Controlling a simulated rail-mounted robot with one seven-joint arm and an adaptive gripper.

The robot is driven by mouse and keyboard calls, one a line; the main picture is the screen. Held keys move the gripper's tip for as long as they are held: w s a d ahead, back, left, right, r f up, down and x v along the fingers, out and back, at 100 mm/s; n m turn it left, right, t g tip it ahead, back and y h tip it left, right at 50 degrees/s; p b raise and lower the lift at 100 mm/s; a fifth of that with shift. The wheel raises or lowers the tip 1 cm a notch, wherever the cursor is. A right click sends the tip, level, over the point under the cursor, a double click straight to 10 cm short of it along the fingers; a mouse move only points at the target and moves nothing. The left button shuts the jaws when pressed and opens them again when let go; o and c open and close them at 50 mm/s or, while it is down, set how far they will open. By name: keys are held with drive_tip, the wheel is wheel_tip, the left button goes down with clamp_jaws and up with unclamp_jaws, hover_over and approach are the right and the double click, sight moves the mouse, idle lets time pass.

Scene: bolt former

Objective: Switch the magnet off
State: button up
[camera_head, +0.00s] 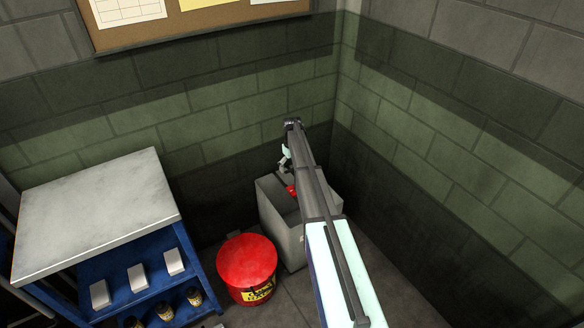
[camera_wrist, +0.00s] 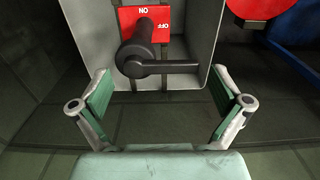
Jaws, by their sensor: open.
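A red plate (camera_wrist: 125,15) marked ON and OFF, upside down in the wrist view, carries a black lever (camera_wrist: 170,67). The lever has a thick round hub, and its bar points right in that view. The plate sits in a grey open box (camera_wrist: 85,18), and its red also shows in the head view (camera_head: 291,190). My gripper (camera_wrist: 160,80) is open and empty, its fingers on either side of the lever. The bar's end is close to the right finger; I cannot tell whether they touch. In the head view my gripper (camera_head: 285,158) is small, over the box.
A red-lidded bucket (camera_head: 246,260) stands left of the grey box (camera_head: 280,225). A blue bench with a grey top (camera_head: 95,210) is farther left. Brick walls (camera_head: 430,140) meet in the corner close behind the box.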

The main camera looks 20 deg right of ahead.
wheel_tip(320, 180, up, 12)
idle(0.5)
idle(0.3)
drive_tip(key=s+a+f+m+g, duration=0.1)
drive_tip(key=s+a+f, duration=0.4)
drive_tip(key=s+f, duration=0.45)
drive_tip(key=s+a+f+m, duration=0.1)
drive_tip(key=s+a+f, duration=0.5)
drive_tip(key=s, duration=0.6)
drive_tip(key=s+a+f+m+g, duration=0.1)
drive_tip(key=s+a+f, duration=0.5)
drive_tip(key=s, duration=0.4)
drive_tip(key=s+a+f+g, duration=0.1)
drive_tip(key=s+a+f, duration=0.1)
drive_tip(key=s, duration=1)
drive_tip(key=s+a+f+n+g, duration=0.1)
drive_tip(key=s+a+f+g, duration=0.1)
drive_tip(key=s, duration=1)
drive_tip(key=s+a+f+g, duration=0.1)
drive_tip(key=s+a+f, duration=0.3)
drive_tip(key=s, duration=0.8)
drive_tip(key=shift+s+a+f+n+g, duration=0.2)
drive_tip(key=shift+s+a+n+g, duration=0.15)
drive_tip(key=shift+a, duration=0.6)
drive_tip(key=shift+w, duration=0.1)
